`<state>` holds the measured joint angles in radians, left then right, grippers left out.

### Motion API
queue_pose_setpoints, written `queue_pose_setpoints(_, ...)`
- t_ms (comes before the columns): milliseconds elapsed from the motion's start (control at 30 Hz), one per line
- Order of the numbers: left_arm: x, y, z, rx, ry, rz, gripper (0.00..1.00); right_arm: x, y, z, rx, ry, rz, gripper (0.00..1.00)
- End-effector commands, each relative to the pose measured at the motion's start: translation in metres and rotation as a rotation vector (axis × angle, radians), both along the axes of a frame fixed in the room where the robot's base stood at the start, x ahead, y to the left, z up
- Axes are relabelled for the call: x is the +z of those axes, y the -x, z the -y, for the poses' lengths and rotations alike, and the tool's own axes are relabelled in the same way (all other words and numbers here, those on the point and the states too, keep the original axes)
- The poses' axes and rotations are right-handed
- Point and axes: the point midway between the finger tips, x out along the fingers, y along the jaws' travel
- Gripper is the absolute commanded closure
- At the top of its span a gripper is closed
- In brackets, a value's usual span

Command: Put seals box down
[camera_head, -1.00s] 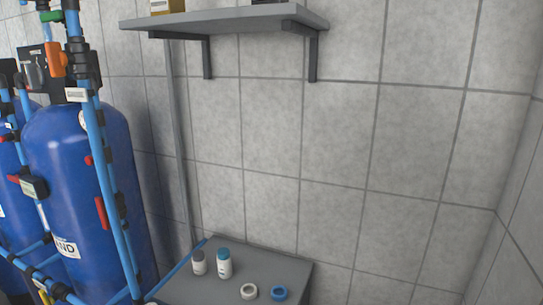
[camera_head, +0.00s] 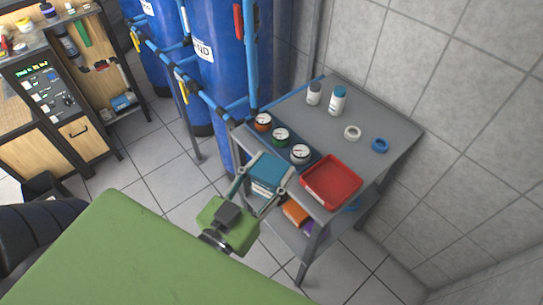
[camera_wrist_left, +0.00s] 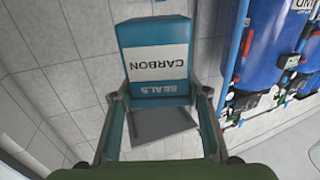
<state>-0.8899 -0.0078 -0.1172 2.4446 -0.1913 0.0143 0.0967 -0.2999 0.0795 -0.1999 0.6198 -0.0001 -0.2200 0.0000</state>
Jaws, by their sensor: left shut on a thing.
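The seals box is a teal box (camera_head: 268,172) with a white label. In the left wrist view the box (camera_wrist_left: 154,35) shows the words "SEALS" and "CARBON". My left gripper (camera_head: 262,187) is shut on it and holds it at the front left edge of the grey table (camera_head: 387,128). From the head view I cannot tell whether the box touches the table. In the left wrist view the gripper fingers (camera_wrist_left: 160,100) stand on both sides of the box's lower end. My right gripper is not in view.
On the table are a red tray (camera_head: 332,183), several gauges (camera_head: 281,137), two bottles (camera_head: 337,102), a white ring (camera_head: 352,132) and a blue ring (camera_head: 380,145). An orange item (camera_head: 295,212) lies on the lower shelf. Blue tanks (camera_head: 222,70) stand behind. The table's right side has free room.

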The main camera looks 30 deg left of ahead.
Motion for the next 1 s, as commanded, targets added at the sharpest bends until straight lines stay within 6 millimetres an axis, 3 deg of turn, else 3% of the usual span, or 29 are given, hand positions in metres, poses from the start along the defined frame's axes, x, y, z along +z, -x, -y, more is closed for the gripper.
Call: queue_pose_setpoints(1000, 0.031, -0.049, 0.102, -0.663, -0.008, 0.006, 0.82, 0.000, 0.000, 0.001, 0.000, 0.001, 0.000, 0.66)
